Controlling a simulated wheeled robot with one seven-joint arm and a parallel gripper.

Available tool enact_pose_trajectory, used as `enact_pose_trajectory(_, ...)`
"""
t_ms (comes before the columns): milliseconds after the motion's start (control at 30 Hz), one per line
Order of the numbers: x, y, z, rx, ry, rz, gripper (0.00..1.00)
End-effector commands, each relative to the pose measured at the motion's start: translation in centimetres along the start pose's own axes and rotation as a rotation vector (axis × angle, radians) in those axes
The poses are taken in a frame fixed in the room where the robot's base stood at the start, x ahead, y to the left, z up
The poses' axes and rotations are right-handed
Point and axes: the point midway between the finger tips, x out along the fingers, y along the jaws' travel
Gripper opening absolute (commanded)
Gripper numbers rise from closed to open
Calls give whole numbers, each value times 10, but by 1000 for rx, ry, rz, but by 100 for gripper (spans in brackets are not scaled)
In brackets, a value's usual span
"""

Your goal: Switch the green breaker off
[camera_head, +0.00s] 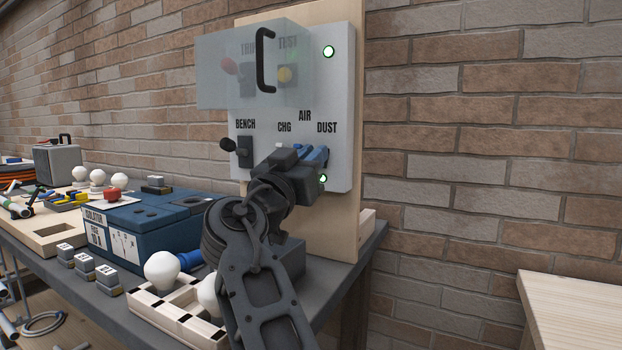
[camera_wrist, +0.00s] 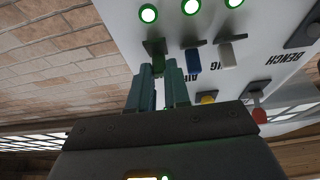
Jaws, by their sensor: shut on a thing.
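The green breaker (camera_wrist: 154,47) is the leftmost of a row of small levers in the wrist view, below a lit green lamp (camera_wrist: 148,13). My gripper (camera_wrist: 160,72) reaches up to it, with its two blue fingers on either side, shut on its lever. The lever part between the fingers is mostly hidden. In the head view my gripper (camera_head: 313,155) is at the panel below the DUST label, and its fingers hide the green breaker there. A blue lever (camera_wrist: 193,61) and a pale lever (camera_wrist: 227,54) stand to the right in the wrist view.
The white panel (camera_head: 340,100) has a clear cover (camera_head: 215,75) with a black handle over TRIP and TEST. The BENCH lever (camera_head: 243,150) is left of my gripper. A blue isolator box (camera_head: 145,230) and a bulb tray (camera_head: 165,310) stand on the bench below.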

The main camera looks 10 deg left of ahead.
Motion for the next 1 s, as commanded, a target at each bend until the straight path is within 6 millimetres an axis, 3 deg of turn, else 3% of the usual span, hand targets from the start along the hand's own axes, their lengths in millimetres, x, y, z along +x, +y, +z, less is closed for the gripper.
enact_pose_trajectory(600,-1,0,0,0,57,-2,0)
enact_pose_trajectory(633,-1,0,0,0,57,-2,18)
enact_pose_trajectory(733,-1,0,0,0,56,-2,27)
enact_pose_trajectory(1000,-2,0,2,-1,54,-1,28)
